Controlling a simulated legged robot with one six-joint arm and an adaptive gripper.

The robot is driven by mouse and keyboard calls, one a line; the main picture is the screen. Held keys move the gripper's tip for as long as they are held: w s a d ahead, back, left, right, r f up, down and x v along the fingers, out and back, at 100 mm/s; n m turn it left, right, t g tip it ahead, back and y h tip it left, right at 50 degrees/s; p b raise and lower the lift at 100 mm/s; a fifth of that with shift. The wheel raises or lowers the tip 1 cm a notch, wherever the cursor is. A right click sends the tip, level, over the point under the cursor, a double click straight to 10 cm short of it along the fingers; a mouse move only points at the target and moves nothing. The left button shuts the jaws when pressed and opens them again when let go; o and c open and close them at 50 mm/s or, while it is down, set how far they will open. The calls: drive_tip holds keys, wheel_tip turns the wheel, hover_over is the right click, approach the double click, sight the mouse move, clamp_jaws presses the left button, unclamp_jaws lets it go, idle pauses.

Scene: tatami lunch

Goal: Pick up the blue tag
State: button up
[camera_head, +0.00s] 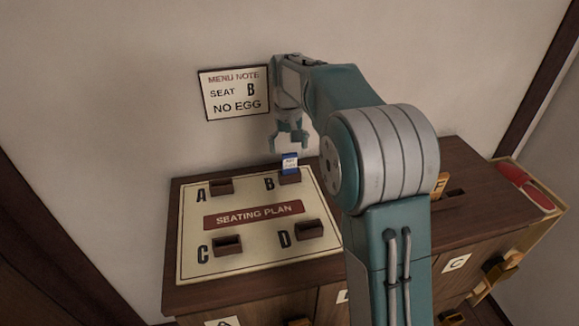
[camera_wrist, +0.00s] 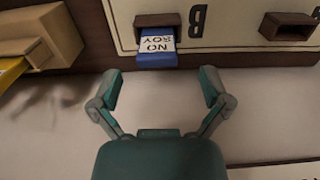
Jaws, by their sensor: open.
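The blue tag (camera_head: 289,164) stands upright in the small brown holder at seat B (camera_head: 290,179) on the seating plan board (camera_head: 188,262). In the wrist view the tag (camera_wrist: 156,48) has a white face reading NO SOY, seen upside down, and a blue edge. My gripper (camera_head: 289,150) is open and empty just above the tag in the head view. In the wrist view its fingertips (camera_wrist: 161,75) are spread wide to either side, short of the tag and not touching it. The tag's lower end is hidden in the holder.
Holders at A (camera_head: 221,187), C (camera_head: 228,245) and D (camera_head: 309,231) look empty. A menu note (camera_head: 234,93) on the wall close behind reads SEAT B NO EGG. A yellow tag (camera_head: 440,184) stands right of my arm. A tray with something red (camera_head: 525,186) is far right.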

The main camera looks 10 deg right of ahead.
sight(289, 161)
wheel_tip(289, 161, down, 5)
drive_tip(key=shift+d+r, duration=0.1)
drive_tip(key=c, duration=1)
drive_tip(key=shift+c, duration=0.2)
